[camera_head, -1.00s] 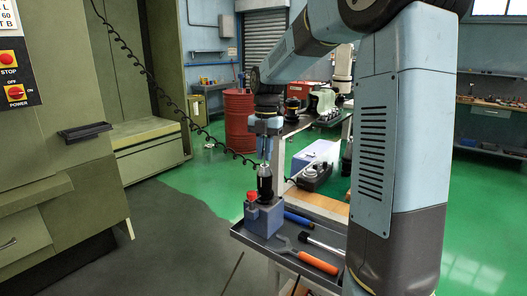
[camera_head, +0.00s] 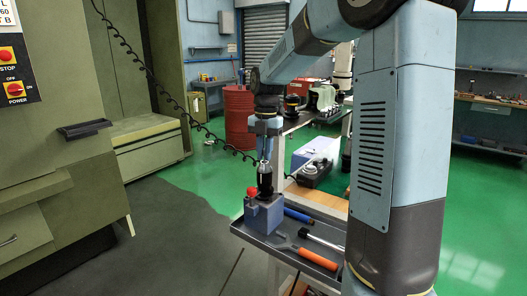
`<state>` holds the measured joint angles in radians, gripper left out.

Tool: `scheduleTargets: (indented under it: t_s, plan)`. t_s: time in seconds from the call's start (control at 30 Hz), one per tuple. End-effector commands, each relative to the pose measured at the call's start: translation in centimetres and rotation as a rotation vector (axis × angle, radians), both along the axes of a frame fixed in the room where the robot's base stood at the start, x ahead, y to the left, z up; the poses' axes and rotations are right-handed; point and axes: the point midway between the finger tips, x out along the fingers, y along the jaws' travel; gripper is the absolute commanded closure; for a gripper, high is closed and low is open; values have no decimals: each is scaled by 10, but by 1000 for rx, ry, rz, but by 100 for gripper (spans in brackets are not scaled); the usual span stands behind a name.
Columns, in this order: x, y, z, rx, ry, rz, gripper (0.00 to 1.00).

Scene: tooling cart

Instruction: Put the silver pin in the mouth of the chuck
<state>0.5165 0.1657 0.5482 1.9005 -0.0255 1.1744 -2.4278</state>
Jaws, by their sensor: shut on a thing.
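The chuck (camera_head: 265,183) is a black upright body with a pale top. It stands on a blue-grey block (camera_head: 263,217) at the left end of the tray. My gripper (camera_head: 265,157) points straight down directly above the chuck, its blue fingers close together. It is shut on the silver pin, of which only a small bright bit shows at the fingertips, right at the chuck's top. The picture is too small to tell whether the pin's lower end is inside the chuck's mouth or just above it.
A red knob (camera_head: 252,191) sits on the block, left of the chuck. A coiled black cable (camera_head: 166,92) hangs at the left.

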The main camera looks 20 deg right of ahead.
Motion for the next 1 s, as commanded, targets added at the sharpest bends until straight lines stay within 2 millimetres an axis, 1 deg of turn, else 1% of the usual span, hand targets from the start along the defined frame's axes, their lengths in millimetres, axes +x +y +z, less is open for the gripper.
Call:
scheduleTargets:
  t_s: [0.7, 0.73, 1.0]
  plan:
    - [0, 0, -3, 0, 0, 1, 100]
    - [0, 0, -3, 0, 0, 1, 82]
    - [0, 1, -3, 0, 0, 1, 57]
